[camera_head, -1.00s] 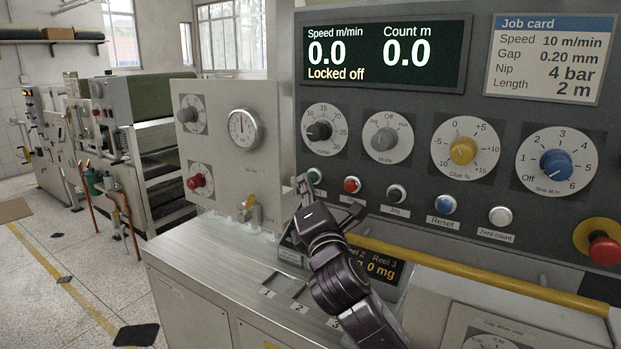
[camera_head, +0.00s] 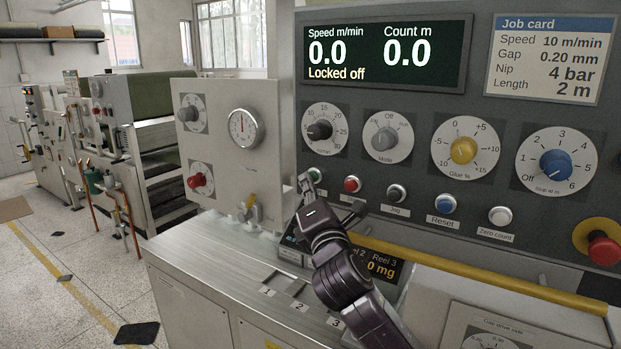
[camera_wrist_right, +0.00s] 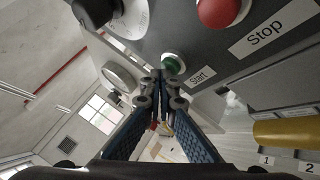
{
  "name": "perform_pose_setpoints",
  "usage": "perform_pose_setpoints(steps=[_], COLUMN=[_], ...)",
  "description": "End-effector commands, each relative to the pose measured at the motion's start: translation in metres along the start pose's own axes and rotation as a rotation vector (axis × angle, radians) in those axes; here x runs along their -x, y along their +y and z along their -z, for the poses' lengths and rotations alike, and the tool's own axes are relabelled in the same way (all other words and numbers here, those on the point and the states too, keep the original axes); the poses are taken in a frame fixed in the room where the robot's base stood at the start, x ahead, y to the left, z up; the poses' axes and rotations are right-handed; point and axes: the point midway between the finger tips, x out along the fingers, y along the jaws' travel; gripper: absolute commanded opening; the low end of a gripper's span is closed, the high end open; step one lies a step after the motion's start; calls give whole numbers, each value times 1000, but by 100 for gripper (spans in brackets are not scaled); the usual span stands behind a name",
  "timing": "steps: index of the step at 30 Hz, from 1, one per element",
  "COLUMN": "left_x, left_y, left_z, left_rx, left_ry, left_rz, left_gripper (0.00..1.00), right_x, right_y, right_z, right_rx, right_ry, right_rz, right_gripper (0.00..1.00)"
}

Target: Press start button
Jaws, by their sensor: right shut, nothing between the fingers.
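The green start button (camera_head: 315,174) is at the left end of the button row on the dark control panel. In the right wrist view the green start button (camera_wrist_right: 173,64) shows just beyond my fingertips, beside its "Start" label (camera_wrist_right: 200,76). My right gripper (camera_head: 304,184) is shut and empty, with its tips at the green button's lower left. In the wrist view the closed tips (camera_wrist_right: 160,78) overlap the button's near edge; I cannot tell whether they touch it. The display (camera_head: 385,54) reads speed 0.0, count 0.0 and "Locked off". My left gripper is not in view.
The red stop button (camera_head: 352,184) sits close to the right of the start button. A yellow bar (camera_head: 480,276) runs across below the panel. A red emergency button (camera_head: 604,248) is at far right. A grey side panel with a gauge (camera_head: 244,128) stands to the left.

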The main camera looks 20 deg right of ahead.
Motion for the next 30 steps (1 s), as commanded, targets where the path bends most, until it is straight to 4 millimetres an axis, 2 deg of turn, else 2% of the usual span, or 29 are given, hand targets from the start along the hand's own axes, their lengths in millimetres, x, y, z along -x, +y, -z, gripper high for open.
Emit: perform_pose_setpoints(steps=[13, 30], left_x=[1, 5], left_y=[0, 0], left_z=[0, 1], left_rx=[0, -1], left_ry=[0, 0], left_rz=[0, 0], left_gripper=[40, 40], right_x=[-1, 12], right_y=[0, 8], right_z=[-2, 8], right_rx=[0, -1], right_ry=[-3, -1], right_rz=[0, 1], right_gripper=[0, 0])
